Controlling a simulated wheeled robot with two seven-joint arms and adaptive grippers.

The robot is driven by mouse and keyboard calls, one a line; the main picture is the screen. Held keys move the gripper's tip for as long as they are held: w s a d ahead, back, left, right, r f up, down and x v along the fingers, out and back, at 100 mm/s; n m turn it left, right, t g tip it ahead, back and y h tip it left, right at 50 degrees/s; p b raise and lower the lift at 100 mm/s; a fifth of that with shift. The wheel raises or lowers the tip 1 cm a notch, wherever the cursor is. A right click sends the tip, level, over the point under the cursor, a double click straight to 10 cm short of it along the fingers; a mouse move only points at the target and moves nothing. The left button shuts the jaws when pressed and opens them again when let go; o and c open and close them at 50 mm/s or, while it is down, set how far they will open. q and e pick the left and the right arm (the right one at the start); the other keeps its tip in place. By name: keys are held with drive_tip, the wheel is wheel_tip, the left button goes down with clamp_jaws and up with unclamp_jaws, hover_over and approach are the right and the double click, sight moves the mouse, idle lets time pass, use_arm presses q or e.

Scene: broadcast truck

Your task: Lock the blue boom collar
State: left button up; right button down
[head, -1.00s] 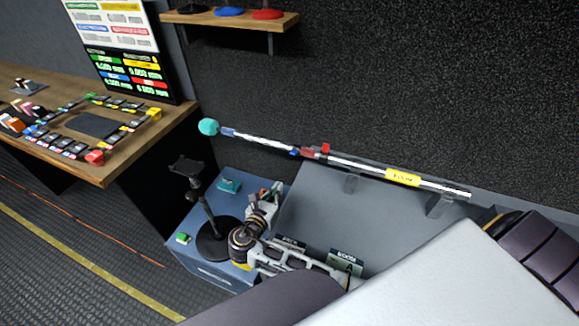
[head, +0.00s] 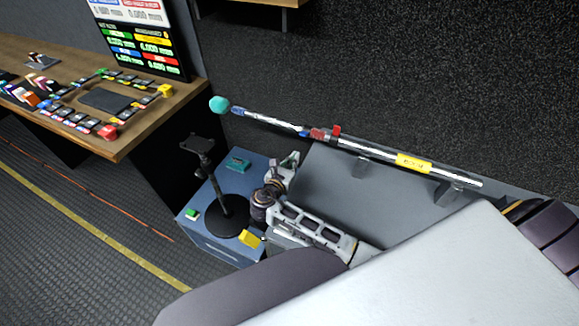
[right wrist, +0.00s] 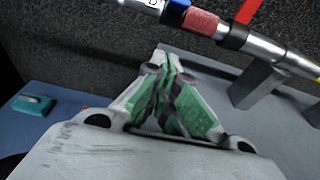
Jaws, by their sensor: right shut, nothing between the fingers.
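The boom pole (head: 375,155) lies on brackets along the back wall, a teal tip at its left end and a yellow label towards its right. Its blue collar (head: 304,132) sits left of a red grip section (head: 319,134) with a raised red lever (head: 337,130). In the right wrist view the blue collar (right wrist: 176,12) is at the top edge, partly cut off. My right gripper (head: 292,159) is below the blue collar and apart from it. In the wrist view my right gripper (right wrist: 165,65) has its green-padded fingers together, holding nothing. My left gripper is out of view.
A blue cabinet (head: 215,238) carries a black stand (head: 226,208) and a teal block (head: 238,164) left of my right arm.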

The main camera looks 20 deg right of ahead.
sight(304, 134)
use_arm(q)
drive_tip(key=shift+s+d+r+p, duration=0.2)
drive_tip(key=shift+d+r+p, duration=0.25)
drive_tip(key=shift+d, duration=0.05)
use_arm(e)
drive_tip(key=w+d+r, duration=0.1)
drive_tip(key=d, duration=0.1)
drive_tip(key=w+d+r, duration=0.1)
drive_tip(key=w+r, duration=0.1)
drive_tip(key=shift+w+d, duration=0.15)
drive_tip(key=shift+d, duration=0.2)
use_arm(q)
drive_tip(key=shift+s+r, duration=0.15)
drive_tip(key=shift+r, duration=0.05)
use_arm(e)
drive_tip(key=shift+r, duration=0.1)
